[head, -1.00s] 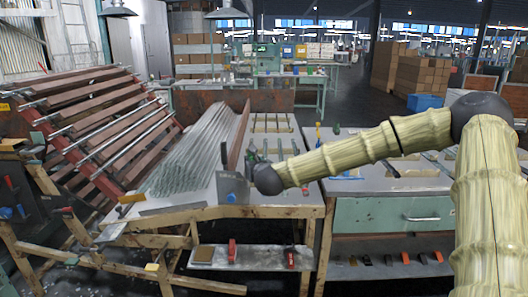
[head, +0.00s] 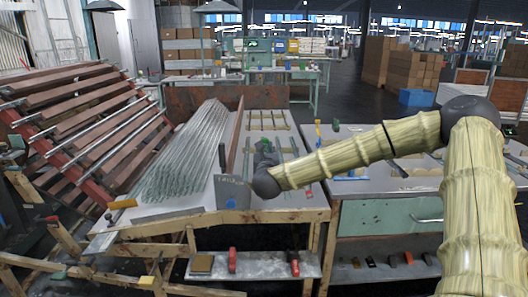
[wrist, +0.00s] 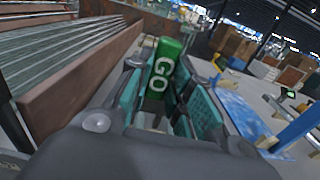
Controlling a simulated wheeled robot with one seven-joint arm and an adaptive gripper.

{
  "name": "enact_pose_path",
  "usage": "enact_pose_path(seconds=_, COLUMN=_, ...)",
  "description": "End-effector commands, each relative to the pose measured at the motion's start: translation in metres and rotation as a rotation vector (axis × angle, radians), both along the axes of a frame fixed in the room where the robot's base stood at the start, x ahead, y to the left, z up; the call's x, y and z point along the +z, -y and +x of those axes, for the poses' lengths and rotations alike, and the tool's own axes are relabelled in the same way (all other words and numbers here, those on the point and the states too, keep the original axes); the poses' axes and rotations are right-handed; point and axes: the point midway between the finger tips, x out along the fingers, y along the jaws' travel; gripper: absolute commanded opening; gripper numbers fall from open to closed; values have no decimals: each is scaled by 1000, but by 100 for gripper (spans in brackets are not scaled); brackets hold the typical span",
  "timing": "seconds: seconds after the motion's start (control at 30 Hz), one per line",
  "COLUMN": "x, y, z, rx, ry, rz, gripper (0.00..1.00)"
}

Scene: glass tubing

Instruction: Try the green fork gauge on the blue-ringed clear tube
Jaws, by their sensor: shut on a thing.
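My gripper (wrist: 165,88) is shut on the green fork gauge (wrist: 163,68), which carries the white letters GO. The gauge stands up between the two fingers; its lower part is hidden by them. In the head view my gripper (head: 266,152) is over the right part of the left bench, and a little green of the gauge (head: 268,143) shows. A bundle of clear tubes (head: 185,155) lies on this bench to the left of my gripper, beyond a brown board. I cannot make out a blue ring on any tube.
The brown upright board (wrist: 85,80) runs close on the left of my gripper. A slatted rack (head: 260,118) lies behind it. A blue stand (wrist: 290,130) is to the right. A grey plate (head: 232,193) stands at the bench's front. A sloped rack (head: 90,120) is far left.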

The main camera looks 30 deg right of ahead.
Motion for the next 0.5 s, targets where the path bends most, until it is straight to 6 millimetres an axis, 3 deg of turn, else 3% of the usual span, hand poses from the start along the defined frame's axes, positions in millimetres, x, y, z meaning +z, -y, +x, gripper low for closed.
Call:
enact_pose_path(seconds=0.27, x=-2, y=-1, z=-2, rx=3, ry=2, rz=0, gripper=0)
enact_pose_path(seconds=0.5, x=-17, y=-2, z=-1, rx=5, ry=2, rz=0, gripper=0)
